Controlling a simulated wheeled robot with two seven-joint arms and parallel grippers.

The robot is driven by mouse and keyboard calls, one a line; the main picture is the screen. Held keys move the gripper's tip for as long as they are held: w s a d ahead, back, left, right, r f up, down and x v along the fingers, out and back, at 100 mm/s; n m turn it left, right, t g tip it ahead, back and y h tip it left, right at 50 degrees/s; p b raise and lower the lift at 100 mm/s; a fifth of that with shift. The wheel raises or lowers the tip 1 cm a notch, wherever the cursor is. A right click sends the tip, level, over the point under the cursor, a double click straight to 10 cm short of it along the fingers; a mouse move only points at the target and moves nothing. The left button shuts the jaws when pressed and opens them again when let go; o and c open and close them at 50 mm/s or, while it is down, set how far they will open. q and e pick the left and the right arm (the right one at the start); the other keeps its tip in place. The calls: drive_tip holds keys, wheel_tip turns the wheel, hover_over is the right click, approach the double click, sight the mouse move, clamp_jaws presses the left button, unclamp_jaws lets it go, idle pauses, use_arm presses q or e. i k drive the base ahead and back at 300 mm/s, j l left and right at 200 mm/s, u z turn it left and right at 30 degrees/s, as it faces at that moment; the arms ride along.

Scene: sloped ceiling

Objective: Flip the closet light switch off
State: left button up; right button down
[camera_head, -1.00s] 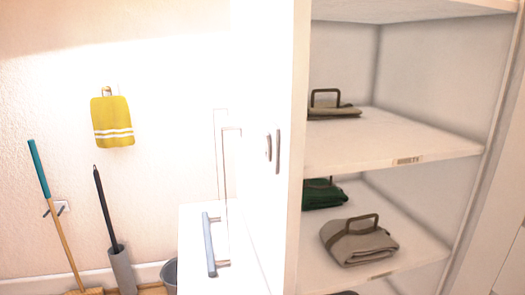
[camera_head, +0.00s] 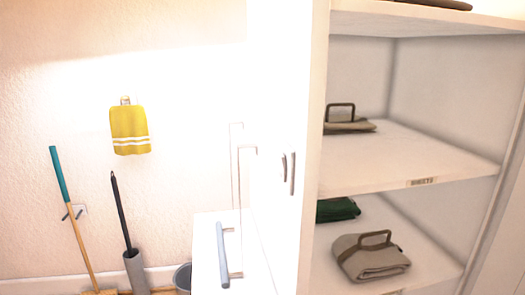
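No light switch can be made out in the head view; part of the wall beside the cabinet is washed out by bright light. The closet shelving (camera_head: 405,160) stands open on the right, with folded bundles on its shelves. Neither of my grippers is in view.
A yellow cloth (camera_head: 129,131) hangs on the left wall. A broom (camera_head: 72,215) and a dark-handled tool in a grey holder (camera_head: 135,270) stand below it, beside a grey bucket (camera_head: 183,277). A white cabinet with a grey handle (camera_head: 222,255) juts out at the centre.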

sight(283, 172)
drive_tip(key=j+z, duration=0.15)
drive_tip(key=j, duration=0.55)
drive_tip(key=i+j+z, duration=0.15)
drive_tip(key=j, duration=0.55)
drive_tip(key=j+z, duration=0.15)
drive_tip(key=j, duration=0.55)
drive_tip(key=k+j+z, duration=0.15)
drive_tip(key=j, duration=0.55)
drive_tip(key=j+z, duration=0.15)
drive_tip(key=j, duration=0.55)
drive_tip(key=k+j+z, duration=0.15)
drive_tip(key=j, duration=0.55)
